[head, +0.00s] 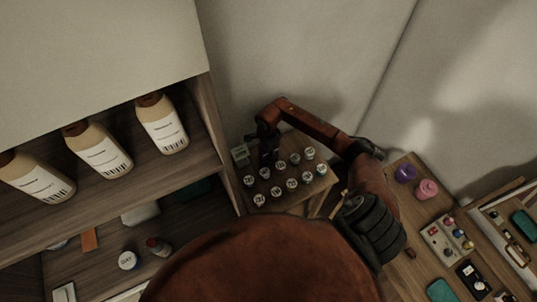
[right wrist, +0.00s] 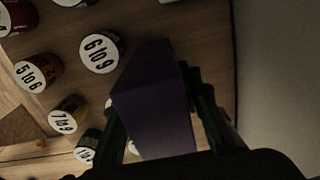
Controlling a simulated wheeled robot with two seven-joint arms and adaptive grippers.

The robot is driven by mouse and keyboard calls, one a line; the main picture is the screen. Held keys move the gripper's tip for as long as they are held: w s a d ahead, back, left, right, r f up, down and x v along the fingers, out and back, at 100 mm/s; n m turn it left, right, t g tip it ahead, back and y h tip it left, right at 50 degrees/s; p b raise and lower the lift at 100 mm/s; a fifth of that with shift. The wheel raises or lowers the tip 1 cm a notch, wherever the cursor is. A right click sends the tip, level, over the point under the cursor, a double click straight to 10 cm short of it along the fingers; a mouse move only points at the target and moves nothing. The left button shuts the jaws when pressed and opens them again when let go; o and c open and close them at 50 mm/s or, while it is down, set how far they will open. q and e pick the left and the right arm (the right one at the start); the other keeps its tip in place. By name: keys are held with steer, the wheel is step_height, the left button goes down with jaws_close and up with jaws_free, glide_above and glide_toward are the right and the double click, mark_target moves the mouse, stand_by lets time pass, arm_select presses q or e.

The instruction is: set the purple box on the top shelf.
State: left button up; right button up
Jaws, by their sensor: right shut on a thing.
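The purple box (right wrist: 152,105) is between the two fingers of my right gripper (right wrist: 160,112) in the right wrist view. The fingers are shut on its sides. In the head view my right gripper (head: 267,138) is over the back left of a small wooden table, and the box (head: 267,157) shows only as a dark patch under it. I cannot tell whether the box touches the table. The shelf unit (head: 222,150) stands on the left. Its upper visible board holds three cream bottles (head: 100,152). My left gripper is not in view.
Several white-lidded jars with number labels (head: 291,184) stand on the small table, close beside the box. The lower shelf holds a jar (head: 128,260) and other small items. A desk on the right holds a purple tape roll (head: 405,173) and a pink container (head: 427,189).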

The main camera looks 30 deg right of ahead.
steer(key=shift+f, duration=0.15)
steer(key=o, duration=0.9)
steer(key=shift+o, duration=0.5)
